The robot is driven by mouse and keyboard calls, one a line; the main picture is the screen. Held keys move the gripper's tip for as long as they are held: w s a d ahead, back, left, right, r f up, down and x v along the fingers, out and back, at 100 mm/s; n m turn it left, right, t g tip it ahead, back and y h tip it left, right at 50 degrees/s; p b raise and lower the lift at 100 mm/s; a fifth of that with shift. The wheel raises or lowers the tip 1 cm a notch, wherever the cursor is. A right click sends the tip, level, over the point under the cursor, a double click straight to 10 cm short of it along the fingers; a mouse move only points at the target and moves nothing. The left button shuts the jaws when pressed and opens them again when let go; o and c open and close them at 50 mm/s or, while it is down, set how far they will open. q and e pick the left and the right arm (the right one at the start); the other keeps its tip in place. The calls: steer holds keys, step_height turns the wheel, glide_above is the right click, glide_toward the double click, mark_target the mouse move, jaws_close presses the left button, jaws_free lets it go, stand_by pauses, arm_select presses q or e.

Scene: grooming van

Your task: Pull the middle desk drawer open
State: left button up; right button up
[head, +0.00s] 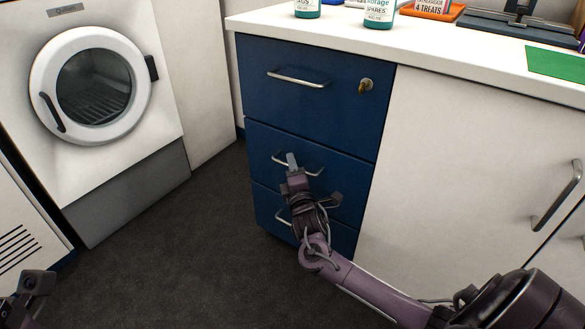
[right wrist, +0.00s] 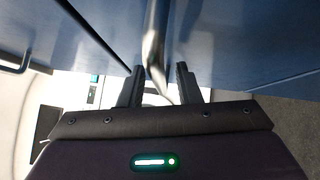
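The blue desk unit has three stacked drawers. The middle drawer (head: 345,169) looks flush with the others, so it appears closed. Its silver bar handle (head: 278,158) is partly covered by my right gripper (head: 292,161) in the head view. In the right wrist view, the handle (right wrist: 152,45) runs between the two fingers of my right gripper (right wrist: 160,68). The fingers are apart, one on each side of the bar, with a visible gap on the right side. A dark part of my left gripper (head: 31,285) shows at the lower left; its fingers are unclear.
The bottom drawer handle (head: 283,217) is just below my right gripper. A white cabinet (head: 460,150) stands to the right, a dryer (head: 95,85) to the left. The dark floor (head: 190,235) before the drawers is clear.

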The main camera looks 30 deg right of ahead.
jaws_close()
